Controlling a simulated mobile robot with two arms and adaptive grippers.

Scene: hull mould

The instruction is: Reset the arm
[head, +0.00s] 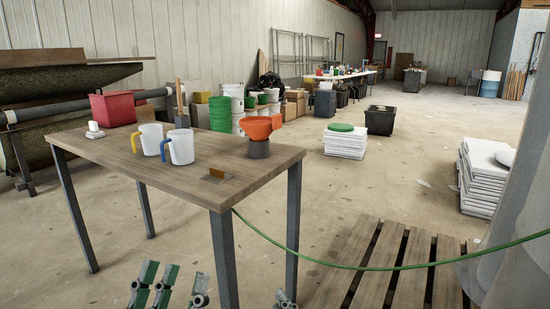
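My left gripper (172,284) shows at the bottom edge of the head view, in front of and below the wooden-topped table (115,165). Its grey and green fingers point up and stand apart, with nothing between them. The rest of that arm is out of the picture. Only a small tip of my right gripper (284,299) shows at the bottom edge, right of the table's front leg, so its opening is hidden.
On the table stand a red bin (113,109), a mug with a yellow handle (151,139), a mug with a blue handle (181,147) and an orange container (259,128). A green hose (340,265) crosses above a wooden pallet (390,265) at right. White stacks (345,143) stand beyond.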

